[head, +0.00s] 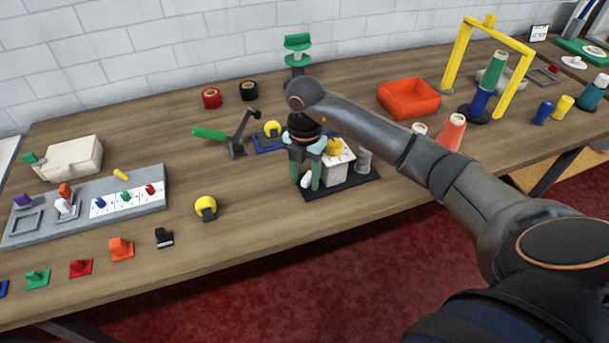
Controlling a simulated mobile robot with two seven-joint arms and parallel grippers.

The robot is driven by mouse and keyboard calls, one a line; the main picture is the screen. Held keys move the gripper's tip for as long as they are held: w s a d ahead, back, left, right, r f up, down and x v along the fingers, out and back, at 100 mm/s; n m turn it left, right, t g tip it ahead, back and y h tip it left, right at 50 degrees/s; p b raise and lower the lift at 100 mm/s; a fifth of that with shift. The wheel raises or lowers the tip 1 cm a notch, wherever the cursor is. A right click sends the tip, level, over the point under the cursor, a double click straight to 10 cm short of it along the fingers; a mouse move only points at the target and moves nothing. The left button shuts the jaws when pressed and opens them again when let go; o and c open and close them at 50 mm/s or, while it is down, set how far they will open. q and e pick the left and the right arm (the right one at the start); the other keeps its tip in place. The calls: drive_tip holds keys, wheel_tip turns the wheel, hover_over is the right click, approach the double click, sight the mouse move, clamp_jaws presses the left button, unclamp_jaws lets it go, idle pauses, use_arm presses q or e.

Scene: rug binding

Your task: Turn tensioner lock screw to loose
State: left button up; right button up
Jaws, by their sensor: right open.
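My right arm reaches in from the right, and its right gripper (306,178) points down over the left part of a black base plate (345,190). The gripper is open, its two greenish fingers apart. A small white part (306,181) shows between the fingertips; I cannot tell whether they touch it. Just right of the gripper stands a white block (337,170) with a yellow knob (334,146) on top. I cannot tell which part is the tensioner lock screw; the gripper and arm hide some of the device. My left gripper is not in view.
An orange bin (408,98) stands behind right. A yellow roll (206,205) lies front left. A grey fixture board (90,225) fills the left. The table's front middle is clear.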

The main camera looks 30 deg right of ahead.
drive_tip(key=shift+f, duration=0.1)
drive_tip(key=shift+c, duration=0.2)
clamp_jaws()
idle(0.4)
